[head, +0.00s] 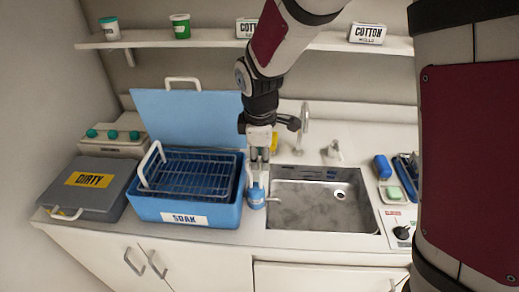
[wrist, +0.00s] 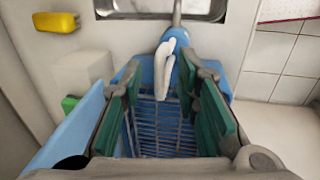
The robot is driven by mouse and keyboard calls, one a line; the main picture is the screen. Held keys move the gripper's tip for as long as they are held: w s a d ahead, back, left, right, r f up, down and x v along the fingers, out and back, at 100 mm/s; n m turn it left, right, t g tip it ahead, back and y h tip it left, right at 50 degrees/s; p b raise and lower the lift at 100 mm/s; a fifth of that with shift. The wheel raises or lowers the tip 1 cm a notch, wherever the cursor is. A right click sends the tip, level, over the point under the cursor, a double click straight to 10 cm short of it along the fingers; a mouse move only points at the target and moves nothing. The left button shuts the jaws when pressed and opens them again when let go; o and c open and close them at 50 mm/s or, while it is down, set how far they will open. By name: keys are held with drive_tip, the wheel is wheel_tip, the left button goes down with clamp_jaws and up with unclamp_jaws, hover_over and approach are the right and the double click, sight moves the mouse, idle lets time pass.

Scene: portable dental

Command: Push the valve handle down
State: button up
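The valve (head: 256,196) is a blue body on the right side of the blue SOAK tub (head: 190,210), with a thin spout toward the sink. In the wrist view, its white handle (wrist: 166,65) stands up from the blue body, between my fingertips. My gripper (head: 260,157) points down above the valve. In the wrist view, my gripper (wrist: 161,66) is open, with one green-padded finger on each side of the handle. I cannot tell whether either finger touches it. In the head view, my fingers partly hide the handle.
A wire basket (head: 187,175) sits in the tub, whose blue lid (head: 180,120) stands open behind. The sink (head: 322,210) and faucet (head: 303,130) are to the right. A DIRTY case (head: 92,187) is left. A shelf (head: 220,38) runs above.

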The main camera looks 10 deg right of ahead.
clamp_jaws()
drive_tip(key=shift+f, duration=0.1)
wheel_tip(320, 180, down, 3)
drive_tip(key=shift+f+b, duration=0.1)
drive_tip(key=shift+b, duration=0.55)
drive_tip(key=shift+s, duration=0.1)
unclamp_jaws()
